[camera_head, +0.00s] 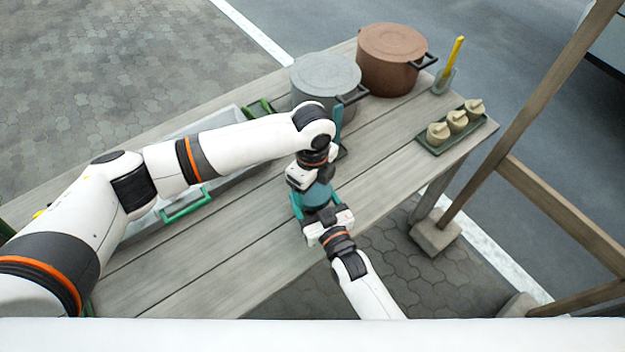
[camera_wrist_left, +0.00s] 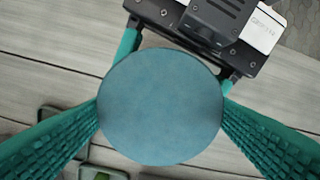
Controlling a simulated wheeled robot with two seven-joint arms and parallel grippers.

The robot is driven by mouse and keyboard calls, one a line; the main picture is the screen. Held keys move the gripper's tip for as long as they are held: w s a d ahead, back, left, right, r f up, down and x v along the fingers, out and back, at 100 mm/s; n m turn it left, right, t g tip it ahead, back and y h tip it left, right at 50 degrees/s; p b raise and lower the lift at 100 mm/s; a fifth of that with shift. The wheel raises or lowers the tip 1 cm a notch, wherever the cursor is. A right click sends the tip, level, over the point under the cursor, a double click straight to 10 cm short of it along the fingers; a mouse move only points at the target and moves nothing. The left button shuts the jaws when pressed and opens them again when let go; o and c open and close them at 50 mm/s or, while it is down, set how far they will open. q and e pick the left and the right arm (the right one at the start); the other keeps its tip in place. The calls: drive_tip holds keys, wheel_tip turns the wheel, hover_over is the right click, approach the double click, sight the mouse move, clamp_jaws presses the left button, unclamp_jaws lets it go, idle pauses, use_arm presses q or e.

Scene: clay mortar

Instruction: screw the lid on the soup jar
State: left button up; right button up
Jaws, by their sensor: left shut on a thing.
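A round blue lid (camera_wrist_left: 160,107) fills the middle of the left wrist view, seen from above. The green ribbed fingers of my left gripper (camera_wrist_left: 160,120) press on its two sides. In the head view the blue lid (camera_head: 318,194) shows between my two hands, over the table's front part. My right gripper (camera_head: 318,208) comes in from the front, its teal fingers spread on either side below the lid; it also shows at the top of the left wrist view (camera_wrist_left: 180,70). The soup jar is hidden under the lid, so I cannot tell whether they touch or whether the right fingers press on it.
A grey pot (camera_head: 325,80) and a brown pot (camera_head: 390,58) stand at the back of the wooden table (camera_head: 230,270). A yellow-handled tool (camera_head: 452,62) is beside them. A green tray (camera_head: 470,130) with clay-coloured pieces lies at the right end. A pale tray with green handles (camera_head: 187,204) is partly behind my left arm.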

use_arm(q)
drive_tip(key=shift+f, duration=0.6)
idle(0.5)
use_arm(e)
drive_tip(key=c, duration=0.5)
use_arm(q)
drive_tip(key=m, duration=0.6)
drive_tip(key=shift+m, duration=0.4)
drive_tip(key=o, duration=0.9)
drive_tip(key=shift+o, duration=0.2)
drive_tip(key=shift+r, duration=0.1)
